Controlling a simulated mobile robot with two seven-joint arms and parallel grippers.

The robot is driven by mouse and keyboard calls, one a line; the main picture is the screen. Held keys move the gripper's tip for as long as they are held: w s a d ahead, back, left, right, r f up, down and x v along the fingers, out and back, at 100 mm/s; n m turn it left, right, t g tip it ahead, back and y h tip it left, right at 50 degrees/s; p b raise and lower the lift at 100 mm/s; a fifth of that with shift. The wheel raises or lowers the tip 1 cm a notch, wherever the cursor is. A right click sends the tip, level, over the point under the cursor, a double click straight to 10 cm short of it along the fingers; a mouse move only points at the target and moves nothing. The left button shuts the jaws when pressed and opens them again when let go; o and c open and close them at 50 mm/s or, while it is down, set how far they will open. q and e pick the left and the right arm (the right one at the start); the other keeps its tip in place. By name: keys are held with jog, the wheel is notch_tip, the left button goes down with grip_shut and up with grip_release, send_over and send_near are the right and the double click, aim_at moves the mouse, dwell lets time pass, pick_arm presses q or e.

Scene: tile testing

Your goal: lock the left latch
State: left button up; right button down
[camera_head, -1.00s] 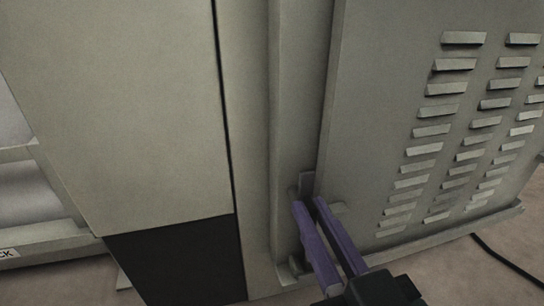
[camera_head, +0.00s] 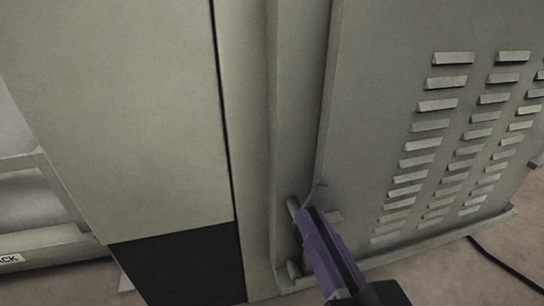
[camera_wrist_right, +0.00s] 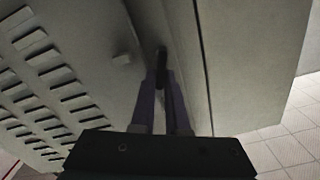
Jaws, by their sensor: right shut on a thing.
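The left latch (camera_head: 320,190) is a small grey lever at the edge between the cabinet frame and the louvered panel, low in the head view. My right gripper (camera_head: 312,215) has purple fingers and is shut on the latch, and the fingers cover most of it. In the right wrist view the two fingertips (camera_wrist_right: 162,75) close around a dark narrow part of the latch (camera_wrist_right: 162,54). My left gripper is not in view.
The louvered panel (camera_head: 375,120) fills the right side, with a ledge (camera_head: 440,240) along its bottom. The flat cabinet side (camera_head: 120,110) stands left, with a black lower section (camera_head: 180,262). A black cable (camera_head: 500,262) lies on the floor at right.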

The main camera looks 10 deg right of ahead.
jog(key=shift+d+f+m, duration=0.15)
jog(key=shift+f+m, duration=0.1)
jog(key=shift+m, duration=1.95)
jog(key=shift+d+f+m, duration=0.15)
jog(key=shift+f+m, duration=0.15)
jog(key=shift+m, duration=1.9)
jog(key=shift+d+f+m, duration=0.15)
jog(key=shift+f+m, duration=0.1)
jog(key=shift+m, duration=1.95)
jog(key=c, duration=0.9)
grip_release()
jog(key=shift+s, duration=0.1)
